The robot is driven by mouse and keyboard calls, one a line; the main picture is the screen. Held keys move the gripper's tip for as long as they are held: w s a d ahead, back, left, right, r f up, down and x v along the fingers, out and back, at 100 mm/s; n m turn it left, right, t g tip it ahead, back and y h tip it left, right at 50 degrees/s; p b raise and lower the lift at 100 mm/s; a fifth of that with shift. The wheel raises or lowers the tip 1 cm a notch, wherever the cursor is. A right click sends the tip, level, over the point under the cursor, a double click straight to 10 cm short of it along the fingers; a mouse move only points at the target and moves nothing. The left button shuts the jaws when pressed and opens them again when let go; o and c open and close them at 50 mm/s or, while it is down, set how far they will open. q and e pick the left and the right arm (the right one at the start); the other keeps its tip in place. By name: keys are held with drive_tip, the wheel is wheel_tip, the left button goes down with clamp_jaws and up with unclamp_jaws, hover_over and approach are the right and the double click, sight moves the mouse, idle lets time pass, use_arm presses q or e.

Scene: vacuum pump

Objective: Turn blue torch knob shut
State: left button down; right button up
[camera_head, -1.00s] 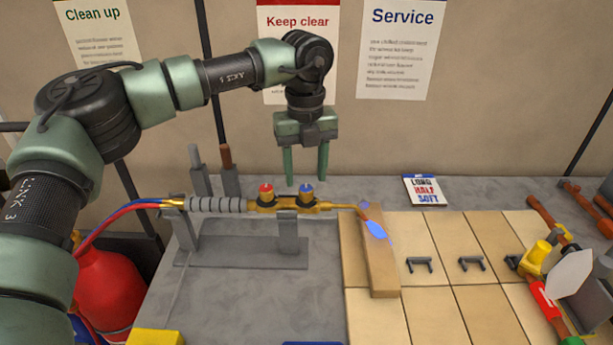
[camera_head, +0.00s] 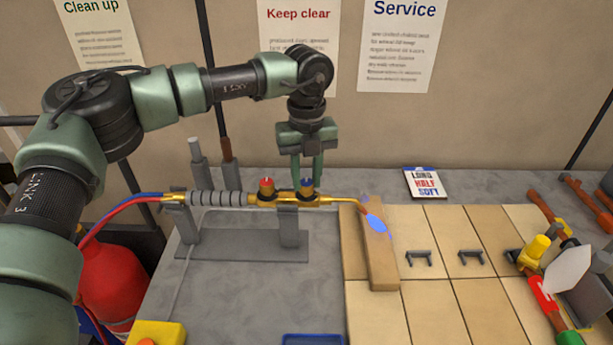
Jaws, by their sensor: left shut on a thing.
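The brass torch (camera_head: 330,200) lies level in a grey stand (camera_head: 240,245), with a ribbed grey handle on the left and its tip to the right. The blue knob (camera_head: 307,187) sits on top of its body, right of the red knob (camera_head: 267,187). A blue flame (camera_head: 376,224) shows at the tip. My left gripper (camera_head: 307,180) points down over the blue knob, its green fingers shut on it and partly covering it. My right gripper is not in view.
Tools with yellow and red parts (camera_head: 540,260) crowd the right side. A red cylinder (camera_head: 110,275) stands at left. A card (camera_head: 424,184) lies behind.

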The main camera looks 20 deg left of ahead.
use_arm(q)
drive_tip(key=m+b, duration=0.2)
drive_tip(key=m, duration=0.1)
drive_tip(key=shift+f+m, duration=0.1)
drive_tip(key=shift+m, duration=0.2)
drive_tip(key=m+b, duration=0.1)
drive_tip(key=m, duration=0.3)
drive_tip(key=m+b, duration=0.1)
drive_tip(key=m, duration=0.9)
idle(0.6)
drive_tip(key=c, duration=1.1)
unclamp_jaws()
